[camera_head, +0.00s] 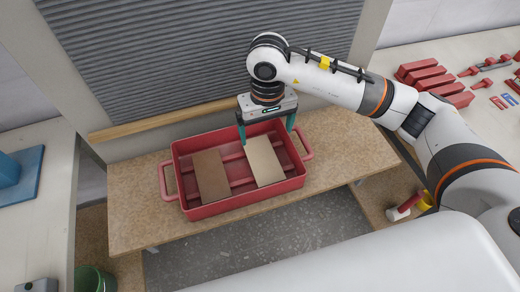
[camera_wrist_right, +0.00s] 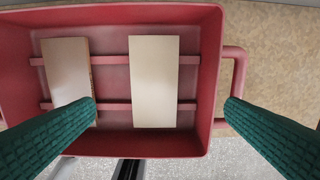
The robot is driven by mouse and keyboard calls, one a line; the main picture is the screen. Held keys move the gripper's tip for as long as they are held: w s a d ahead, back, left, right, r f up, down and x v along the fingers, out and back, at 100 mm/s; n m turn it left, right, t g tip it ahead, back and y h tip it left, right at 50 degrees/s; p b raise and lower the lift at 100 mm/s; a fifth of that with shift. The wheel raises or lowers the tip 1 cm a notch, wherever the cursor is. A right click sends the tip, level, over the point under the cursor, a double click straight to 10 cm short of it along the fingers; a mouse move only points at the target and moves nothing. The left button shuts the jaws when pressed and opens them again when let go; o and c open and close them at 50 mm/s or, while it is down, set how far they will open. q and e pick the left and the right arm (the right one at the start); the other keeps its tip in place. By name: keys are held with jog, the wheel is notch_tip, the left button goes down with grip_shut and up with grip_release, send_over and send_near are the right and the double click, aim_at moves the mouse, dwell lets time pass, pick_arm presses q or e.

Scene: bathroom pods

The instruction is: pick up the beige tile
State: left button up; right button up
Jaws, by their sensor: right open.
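The beige tile (camera_head: 264,162) lies in the right half of a red tray (camera_head: 240,201), leaning across its ribs. In the right wrist view the beige tile (camera_wrist_right: 153,80) is the middle one, pale and upright in the picture. A brown tile (camera_head: 211,177) lies to its left and looks pale in the wrist view (camera_wrist_right: 66,72). My right gripper (camera_head: 266,135) is open and empty, pointing down over the tray's back right part. In the wrist view its green fingers (camera_wrist_right: 162,106) spread wider than the beige tile, apart from it. My left gripper is not in view.
The tray has handles at both ends and stands on a speckled brown bench (camera_head: 336,155) before a grey ribbed panel (camera_head: 200,50). Red blocks (camera_head: 430,80) lie on the right counter. A blue object (camera_head: 20,175) is at left, a green bin (camera_head: 94,280) below.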

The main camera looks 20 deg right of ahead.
aim_at(264, 160)
jog(key=f, duration=0.4)
jog(key=shift+s+p, duration=0.3)
jog(key=shift+p, duration=0.1)
jog(key=shift+w+f, duration=0.1)
jog(key=shift+f, duration=0.2)
jog(key=shift+a+f, duration=0.1)
jog(key=shift+f, duration=0.15)
jog(key=shift+s+a+f+p, duration=0.1)
jog(key=shift+a+f+p, duration=0.05)
jog(key=shift+f+p, duration=0.35)
jog(key=shift+s+a+f+p, duration=0.15)
jog(key=shift+f+p, duration=0.2)
jog(key=shift+f, duration=0.25)
notch_tip(264, 160, down, 2)
jog(key=shift+w+f, duration=0.1)
jog(key=shift+w, duration=0.05)
jog(key=shift+f, duration=0.2)
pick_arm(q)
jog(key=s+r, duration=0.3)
pick_arm(e)
jog(key=c, duration=1.2)
